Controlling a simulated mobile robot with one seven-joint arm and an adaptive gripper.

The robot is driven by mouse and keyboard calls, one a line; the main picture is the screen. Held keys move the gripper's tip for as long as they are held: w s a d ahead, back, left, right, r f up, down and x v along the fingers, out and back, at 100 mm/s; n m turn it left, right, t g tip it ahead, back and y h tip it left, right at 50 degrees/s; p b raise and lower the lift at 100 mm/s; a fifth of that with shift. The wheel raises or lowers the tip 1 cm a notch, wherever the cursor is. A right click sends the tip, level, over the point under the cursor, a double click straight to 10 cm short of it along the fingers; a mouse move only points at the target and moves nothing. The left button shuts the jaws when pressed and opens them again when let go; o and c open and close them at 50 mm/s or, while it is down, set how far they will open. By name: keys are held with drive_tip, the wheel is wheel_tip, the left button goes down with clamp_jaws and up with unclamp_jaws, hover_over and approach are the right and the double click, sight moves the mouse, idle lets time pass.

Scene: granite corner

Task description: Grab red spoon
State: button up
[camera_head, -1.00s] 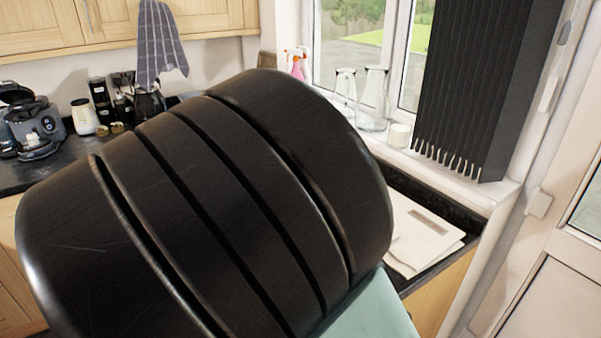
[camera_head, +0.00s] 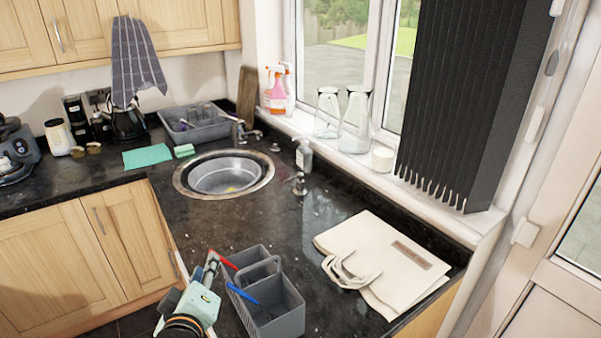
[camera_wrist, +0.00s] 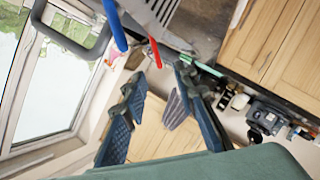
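A red handle, the spoon (camera_head: 227,263), sticks out of the left side of a grey caddy (camera_head: 287,314) on the dark counter. Its bowl is hidden. A blue handle (camera_head: 243,294) sticks out of the same caddy, nearer the front. My gripper (camera_head: 212,262) is just left of the red handle's end. In the wrist view, the two fingers of my gripper (camera_wrist: 156,80) are apart with nothing between them. The red handle (camera_wrist: 156,53) ends just beyond the gap between the fingertips, and the blue handle (camera_wrist: 114,24) is to its left.
A cream bag (camera_head: 385,262) lies on the counter right of the caddy. Behind are a round sink (camera_head: 222,175), a soap bottle (camera_head: 304,155) and a grey dish rack (camera_head: 195,125). Glass jars (camera_head: 357,122) stand on the windowsill. Counter between caddy and sink is clear.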

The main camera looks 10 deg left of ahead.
drive_tip(key=x, duration=0.7)
drive_tip(key=shift+w+d+f, duration=0.1)
drive_tip(key=shift+w, duration=0.15)
drive_tip(key=shift+c, duration=0.5)
clamp_jaws()
